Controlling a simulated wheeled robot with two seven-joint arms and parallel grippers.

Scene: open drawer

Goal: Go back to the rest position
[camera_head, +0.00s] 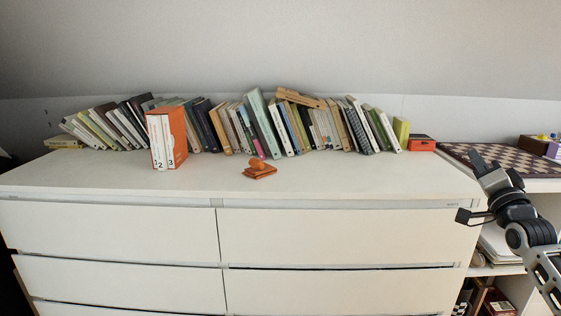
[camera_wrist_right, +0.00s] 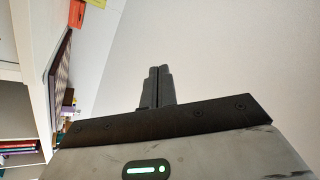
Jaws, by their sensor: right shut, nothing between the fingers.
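My right gripper (camera_head: 485,163) is at the right side of the head view, raised in front of the right end of the white dresser and the checkered board. Its fingers are shut and empty, and they also show together in the right wrist view (camera_wrist_right: 157,86). The white dresser (camera_head: 110,232) fills the lower middle of the head view. Its visible drawer fronts, such as the upper right drawer (camera_head: 340,236), look flush and closed. My left gripper is not in either view.
A long row of books (camera_head: 235,125) leans along the back of the dresser top. An orange-cased book set (camera_head: 178,135) and an orange-brown figure (camera_head: 258,170) stand in front. A checkered board (camera_head: 505,160) lies on the shelf unit at right. The dresser's front top is mostly clear.

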